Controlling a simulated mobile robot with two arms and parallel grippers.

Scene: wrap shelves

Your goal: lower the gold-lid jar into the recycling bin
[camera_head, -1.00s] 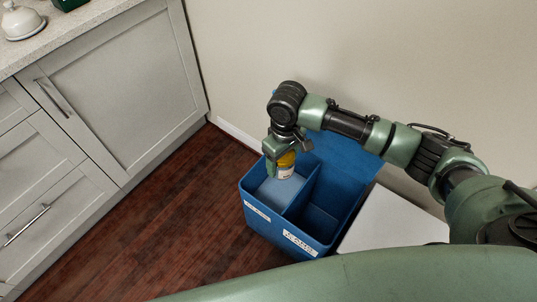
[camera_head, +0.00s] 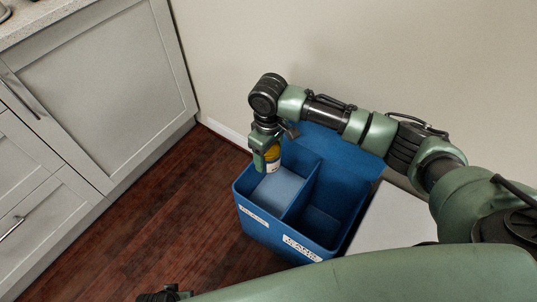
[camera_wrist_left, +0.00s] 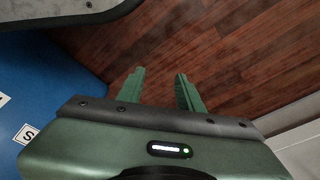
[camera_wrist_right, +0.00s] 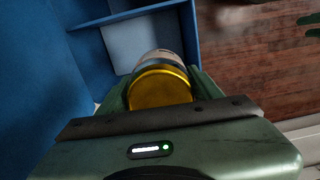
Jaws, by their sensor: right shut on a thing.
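The gold-lid jar (camera_head: 273,156) is in my right gripper (camera_head: 266,166), which is shut on it. In the right wrist view its gold lid (camera_wrist_right: 160,88) faces the camera, between the green fingers. The recycling bin (camera_head: 268,232) is blue, with a divider and two compartments. The jar appears over the left compartment, toward its back; I cannot tell whether its bottom is below the rim. That compartment has a pale floor (camera_head: 279,188). In the left wrist view my left gripper (camera_wrist_left: 160,90) is open and empty, above the wood floor.
The bin's right compartment (camera_head: 322,222) looks empty; its front label seems to read CANS. A white surface (camera_head: 392,218) stands right of the bin. Grey cabinets (camera_head: 95,100) are at left, and the wall is behind. Wood floor (camera_head: 165,215) lies clear between cabinets and bin.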

